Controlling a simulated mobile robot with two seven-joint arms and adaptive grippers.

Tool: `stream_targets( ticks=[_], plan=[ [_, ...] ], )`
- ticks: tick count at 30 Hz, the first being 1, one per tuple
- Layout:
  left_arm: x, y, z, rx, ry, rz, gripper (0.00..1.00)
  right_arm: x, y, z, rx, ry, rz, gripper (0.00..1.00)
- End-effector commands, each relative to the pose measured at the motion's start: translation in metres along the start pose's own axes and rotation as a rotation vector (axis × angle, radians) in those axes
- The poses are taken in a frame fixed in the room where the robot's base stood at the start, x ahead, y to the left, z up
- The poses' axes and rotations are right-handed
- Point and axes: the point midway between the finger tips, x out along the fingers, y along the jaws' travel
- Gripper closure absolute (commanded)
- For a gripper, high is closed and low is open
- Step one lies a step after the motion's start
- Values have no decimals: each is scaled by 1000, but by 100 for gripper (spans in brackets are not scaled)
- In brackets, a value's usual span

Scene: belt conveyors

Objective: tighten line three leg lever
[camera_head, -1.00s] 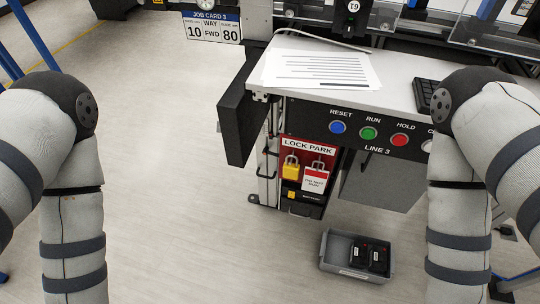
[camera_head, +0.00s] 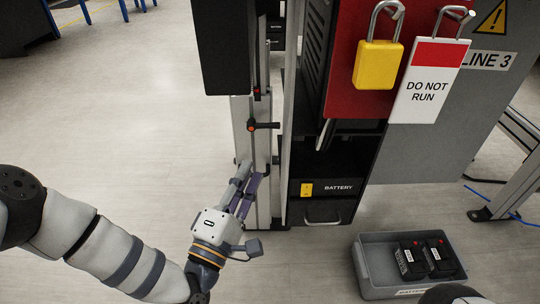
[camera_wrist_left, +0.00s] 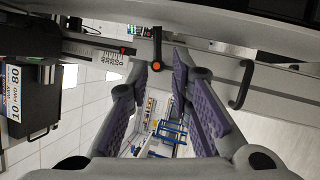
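The leg lever (camera_head: 264,126) is a short black bar with an orange end, on the pale metal leg (camera_head: 243,140) of the line three stand. It lies about level across the leg in the head view. My left gripper (camera_head: 252,178) is below the lever in the head view, close to the leg. Its purple-padded fingers (camera_wrist_left: 161,66) are open with nothing held between them. How far the lever is from the fingertips is unclear.
A red lock board with a yellow padlock (camera_head: 377,64) and a DO NOT RUN tag (camera_head: 428,85) hangs right of the leg. Below is a battery compartment (camera_head: 325,188). A grey bin (camera_head: 374,277) with black batteries stands on the floor. The floor at left is clear.

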Motion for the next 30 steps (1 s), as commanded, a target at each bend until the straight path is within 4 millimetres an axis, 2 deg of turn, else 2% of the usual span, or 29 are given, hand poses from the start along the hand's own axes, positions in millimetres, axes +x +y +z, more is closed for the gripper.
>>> stream_targets(
  ticks=[5, 9, 15, 20, 27, 30],
  plan=[
    [30, 4, 0, -5, -1, 17, 80, 5, 0, -6, -2, -8, 0, 100],
    [67, 3, 0, -2, -1, 14, 80, 11, -2, -15, -4, -13, -1, 100],
    [107, 4, 0, -1, 0, 11, 80, 16, -4, -24, -9, -12, -3, 100],
    [120, 4, 0, -3, -1, 8, 80, 17, -4, -26, -10, -11, -3, 100],
    [121, 4, 0, -3, 0, 6, 80, 17, -5, -25, -10, -11, -3, 100],
    [121, 4, 0, -3, 0, 6, 100, 17, -5, -25, -10, -11, -3, 100]
  ],
)
